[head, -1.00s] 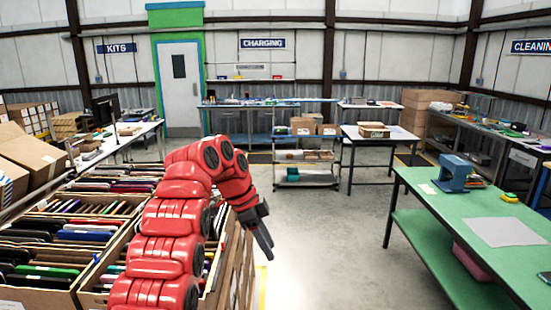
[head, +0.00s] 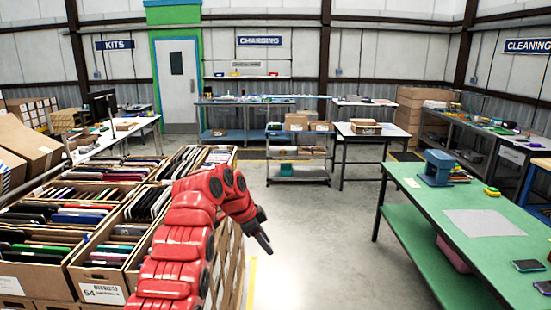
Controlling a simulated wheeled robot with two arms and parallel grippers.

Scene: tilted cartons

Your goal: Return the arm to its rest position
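My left arm, red with dark joints, reaches up from the bottom of the head view in front of the cartons. Its dark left gripper (head: 260,232) hangs past the right side of the cartons, over open floor, pointing down and right. I see nothing held in it, but the gap between its fingers is too small to make out. My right gripper is not in view.
Tilted cartons (head: 102,292) packed with thin devices fill the left. A green workbench (head: 405,180) with a blue machine (head: 437,168) stands at right. A grey shelf cart (head: 297,177) is further back. The floor between is clear.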

